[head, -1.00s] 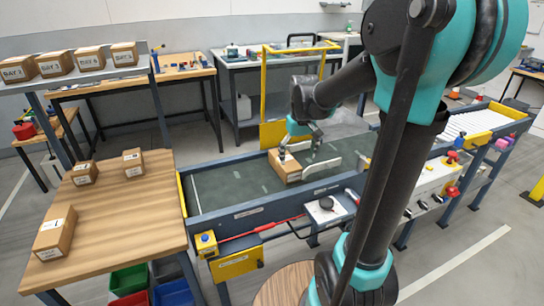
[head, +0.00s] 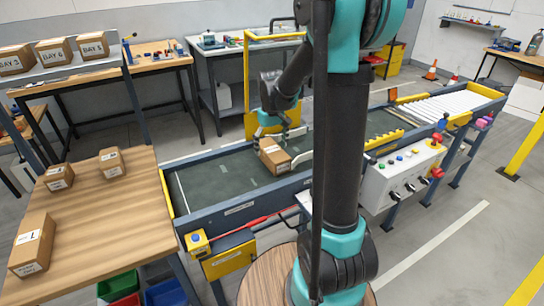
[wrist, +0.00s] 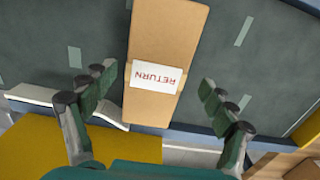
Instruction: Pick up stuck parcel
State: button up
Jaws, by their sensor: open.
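The parcel (head: 274,155) is a brown cardboard box on the dark green conveyor belt (head: 222,183). In the wrist view the parcel (wrist: 165,50) carries a white label with red "RETURN" print. My gripper (head: 272,138) is above and just behind the parcel in the head view. In the wrist view my gripper (wrist: 158,97) has its fingers spread wide, one on each side of the parcel, with visible gaps. A pale guide bar (head: 302,158) lies close beside the parcel, on its right in the head view.
A yellow frame (head: 248,85) stands behind the belt. A control box (head: 405,175) with knobs and a red button is at the front right. White rollers (head: 445,105) continue to the right. A wooden table (head: 95,215) with three boxes stands at left. My arm hides part of the belt.

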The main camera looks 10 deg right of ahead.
aim_at(272, 149)
jog(key=f, duration=0.4)
jog(key=shift+w+d+f, duration=0.1)
jog(key=shift+w+d, duration=0.05)
jog(key=shift+d, duration=0.05)
jog(key=c, duration=1.5)
